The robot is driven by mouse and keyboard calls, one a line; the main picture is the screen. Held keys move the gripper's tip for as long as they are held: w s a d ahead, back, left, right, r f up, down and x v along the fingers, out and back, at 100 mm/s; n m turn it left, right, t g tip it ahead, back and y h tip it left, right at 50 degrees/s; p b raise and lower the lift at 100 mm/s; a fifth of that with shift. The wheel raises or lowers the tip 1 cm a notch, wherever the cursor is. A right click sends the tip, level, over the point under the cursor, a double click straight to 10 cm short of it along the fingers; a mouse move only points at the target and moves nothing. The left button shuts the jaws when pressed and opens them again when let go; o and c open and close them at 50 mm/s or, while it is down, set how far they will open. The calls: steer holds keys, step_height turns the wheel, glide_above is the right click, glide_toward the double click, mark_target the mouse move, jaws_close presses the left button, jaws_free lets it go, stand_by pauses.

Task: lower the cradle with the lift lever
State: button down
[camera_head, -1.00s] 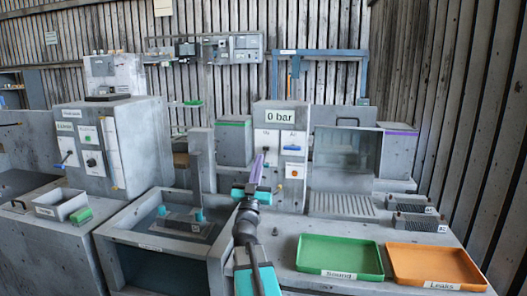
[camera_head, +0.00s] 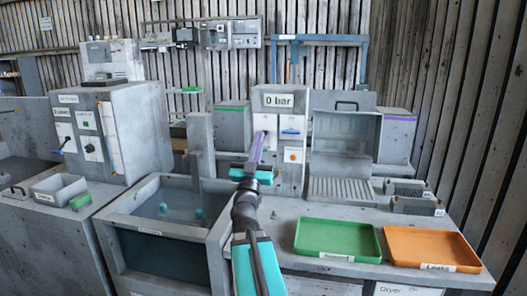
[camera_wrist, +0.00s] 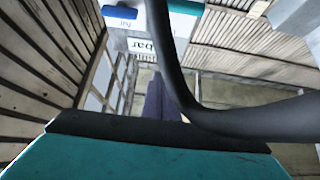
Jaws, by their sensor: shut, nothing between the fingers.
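The tank (camera_head: 152,237) stands left of centre in the head view, with bluish water inside. Two small teal tips (camera_head: 163,209) show in the water; the rest of the cradle is hidden or too faint to make out. A grey post (camera_head: 199,150) rises at the tank's back right. My gripper (camera_head: 257,148), with purple fingers, is shut and empty. It points up in front of a white plate (camera_head: 261,122) on the left of the "0 bar" panel. The fingers partly cover that plate, so I cannot clearly make out the lift lever or any contact with it.
A green tray (camera_head: 338,257) and an orange tray (camera_head: 432,265) lie on the right bench. A clear-fronted box (camera_head: 346,140) stands behind. The left cabinet (camera_head: 145,130) carries switches. A small grey bin (camera_head: 60,187) sits on the left bench.

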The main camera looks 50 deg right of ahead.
steer(key=shift+s+a+f+b, duration=0.1)
steer(key=shift+s+f+b, duration=0.1)
steer(key=shift+b, duration=0.8)
steer(key=b, duration=0.4)
steer(key=shift+s+a, duration=0.15)
steer(key=shift+s, duration=0.15)
steer(key=s+a+b, duration=0.1)
steer(key=b, duration=0.6)
steer(key=shift+s+a+r, duration=0.15)
steer(key=shift+s+a, duration=0.05)
steer(key=s+a+r+b, duration=0.1)
steer(key=s+a+b, duration=0.4)
steer(key=b, duration=0.5)
steer(key=shift+s, duration=0.55)
